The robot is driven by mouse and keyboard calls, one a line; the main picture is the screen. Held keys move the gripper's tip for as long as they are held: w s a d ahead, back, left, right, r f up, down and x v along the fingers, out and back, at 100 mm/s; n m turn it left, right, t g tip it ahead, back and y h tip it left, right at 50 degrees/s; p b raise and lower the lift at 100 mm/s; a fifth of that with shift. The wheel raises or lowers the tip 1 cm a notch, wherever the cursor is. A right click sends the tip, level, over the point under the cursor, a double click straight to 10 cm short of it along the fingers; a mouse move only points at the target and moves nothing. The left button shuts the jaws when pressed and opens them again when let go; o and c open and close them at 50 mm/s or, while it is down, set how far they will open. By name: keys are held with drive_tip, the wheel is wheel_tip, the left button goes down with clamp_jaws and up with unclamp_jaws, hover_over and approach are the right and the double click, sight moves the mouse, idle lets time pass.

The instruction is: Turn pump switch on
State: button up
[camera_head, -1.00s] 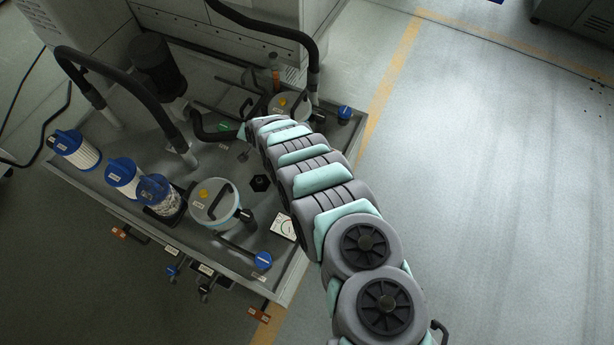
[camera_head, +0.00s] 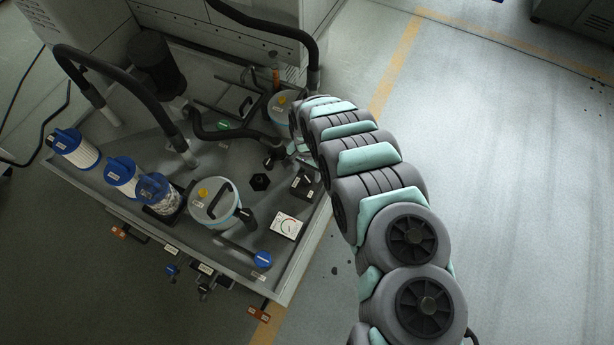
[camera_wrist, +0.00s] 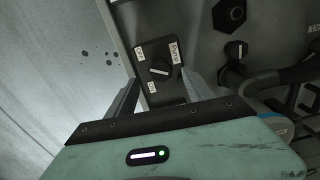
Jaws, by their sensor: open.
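The pump switch (camera_wrist: 160,68) is a dark box with a round black rotary knob bearing a white line. In the wrist view, white labels around it appear to read OFF, PUMP and ON. It also shows in the head view as a small dark box (camera_head: 304,184) near the tray's right edge. My gripper (camera_wrist: 160,78) is open, with one finger on each side of the switch in the wrist view. I cannot tell how far the fingertips are above it, and I see no clear contact. In the head view the fingers are mostly hidden by my arm.
A black hexagonal knob (camera_head: 260,182), a black valve (camera_wrist: 236,50) and a dark hose (camera_head: 215,133) are close to the switch. Open floor (camera_head: 480,170) lies to the right.

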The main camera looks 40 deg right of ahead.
sight(307, 179)
drive_tip(key=shift+f+b, duration=0.3)
drive_tip(key=shift+f, duration=1.95)
clamp_jaws()
